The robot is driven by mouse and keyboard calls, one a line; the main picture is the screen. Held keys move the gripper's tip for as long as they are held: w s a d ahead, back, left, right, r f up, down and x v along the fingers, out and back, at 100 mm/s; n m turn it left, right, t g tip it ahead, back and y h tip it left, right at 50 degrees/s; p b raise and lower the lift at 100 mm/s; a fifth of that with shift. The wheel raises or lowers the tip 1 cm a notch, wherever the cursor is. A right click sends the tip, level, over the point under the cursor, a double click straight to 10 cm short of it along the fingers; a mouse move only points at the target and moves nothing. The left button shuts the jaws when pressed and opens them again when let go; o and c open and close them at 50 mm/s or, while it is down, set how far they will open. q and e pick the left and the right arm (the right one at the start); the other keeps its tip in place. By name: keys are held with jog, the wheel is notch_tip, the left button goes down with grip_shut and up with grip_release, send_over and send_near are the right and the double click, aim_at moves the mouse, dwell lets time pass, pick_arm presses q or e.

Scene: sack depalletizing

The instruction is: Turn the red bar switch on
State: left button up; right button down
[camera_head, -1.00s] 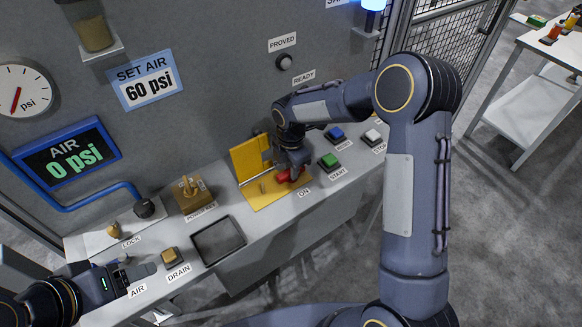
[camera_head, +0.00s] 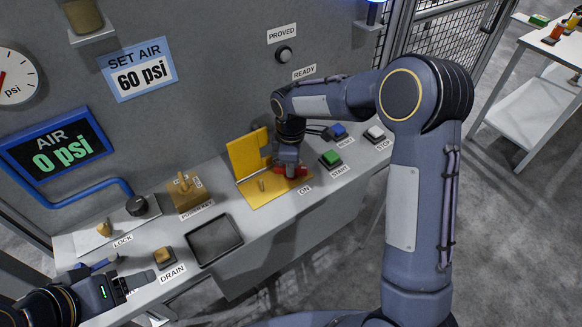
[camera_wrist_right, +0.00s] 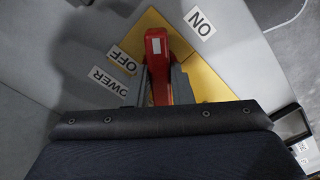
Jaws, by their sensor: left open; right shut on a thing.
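The red bar switch (camera_head: 302,171) sits on a yellow plate (camera_head: 262,197) on the sloping panel. My right gripper (camera_head: 291,172) is shut on the bar from above, and a red end shows on each side of it. In the right wrist view the red bar (camera_wrist_right: 156,45) stands between the fingers of my right gripper (camera_wrist_right: 158,80). The bar's visible end lies between the OFF label (camera_wrist_right: 122,59) and the ON label (camera_wrist_right: 199,22). My left gripper (camera_head: 140,281) is open and empty near the DRAIN button at the lower left.
A raised yellow cover (camera_head: 246,154) stands behind the bar. A green START button (camera_head: 331,158), a blue button (camera_head: 337,131) and a white STOP button (camera_head: 375,132) are to the right.

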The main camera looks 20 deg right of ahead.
jog(key=m+b, duration=0.1)
jog(key=m, duration=0.3)
jog(key=shift+m, duration=0.3)
jog(key=shift+m+b, duration=0.6)
jog(key=shift+m, duration=2)
jog(key=shift+w+r, duration=0.1)
jog(key=c, duration=1.3)
grip_release()
notch_tip(320, 180, up, 8)
jog(key=shift+f+b, duration=0.15)
jog(key=shift+b, duration=0.25)
